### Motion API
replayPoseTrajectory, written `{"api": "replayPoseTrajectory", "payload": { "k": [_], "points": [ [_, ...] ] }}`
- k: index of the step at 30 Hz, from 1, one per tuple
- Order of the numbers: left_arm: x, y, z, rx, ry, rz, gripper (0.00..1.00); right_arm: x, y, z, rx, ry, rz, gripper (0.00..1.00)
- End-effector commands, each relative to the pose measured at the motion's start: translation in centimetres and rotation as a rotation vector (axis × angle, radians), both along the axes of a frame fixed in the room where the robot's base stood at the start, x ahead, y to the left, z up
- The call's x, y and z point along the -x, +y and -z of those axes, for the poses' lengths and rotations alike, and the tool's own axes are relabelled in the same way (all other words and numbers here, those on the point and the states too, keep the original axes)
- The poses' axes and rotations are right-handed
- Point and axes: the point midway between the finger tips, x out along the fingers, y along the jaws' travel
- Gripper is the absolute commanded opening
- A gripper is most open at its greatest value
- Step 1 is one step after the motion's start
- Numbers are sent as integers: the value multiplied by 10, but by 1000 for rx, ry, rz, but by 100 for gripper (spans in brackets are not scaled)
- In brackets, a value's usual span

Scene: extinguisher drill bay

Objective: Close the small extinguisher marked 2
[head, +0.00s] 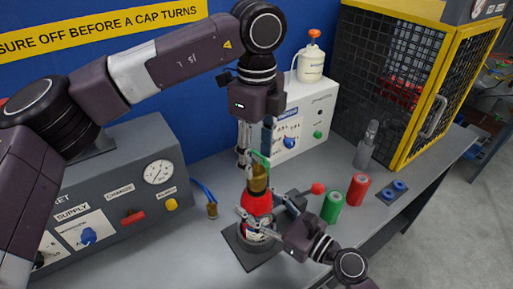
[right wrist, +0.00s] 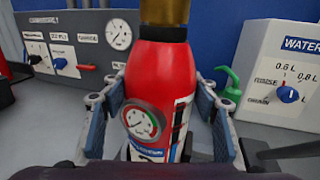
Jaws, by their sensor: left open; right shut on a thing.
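A small red extinguisher (head: 257,202) stands upright on a dark square plate (head: 240,248). A brass cap or collar (head: 258,179) is at its top; it also shows in the right wrist view (right wrist: 163,18). The right wrist view shows the red body (right wrist: 150,85) with a round gauge (right wrist: 143,121) and a label; I cannot read a 2. My right gripper (head: 258,222) is shut around the body, with pads on both sides in the right wrist view. My left gripper (head: 256,165) points down, open, at the brass top. It partly hides a green piece there.
A grey panel with a gauge (head: 158,172) stands at left, a water box (head: 318,110) with a white bottle (head: 311,62) behind. Green (head: 332,207) and red (head: 357,190) cylinders stand right of the extinguisher. A yellow-framed cage (head: 408,85) is at back right.

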Motion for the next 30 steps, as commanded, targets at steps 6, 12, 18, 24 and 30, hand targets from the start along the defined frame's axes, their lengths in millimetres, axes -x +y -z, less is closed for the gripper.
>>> {"api": "replayPoseTrajectory", "payload": {
  "k": [6,12,18,24,30],
  "points": [
    [0,1,36,-2,2,-1,46,0,0,-1,-2,-1,1,0],
    [0,1,56,-1,1,-1,46,0,0,-1,-2,-1,1,0],
    [0,0,62,0,0,-1,46,0,0,-1,-2,-1,1,0],
    [0,1,62,0,0,-1,44,0,0,-1,-2,-1,1,0],
    [0,1,61,0,0,-1,22,0,0,-1,-2,-1,1,0]
  ]
}}
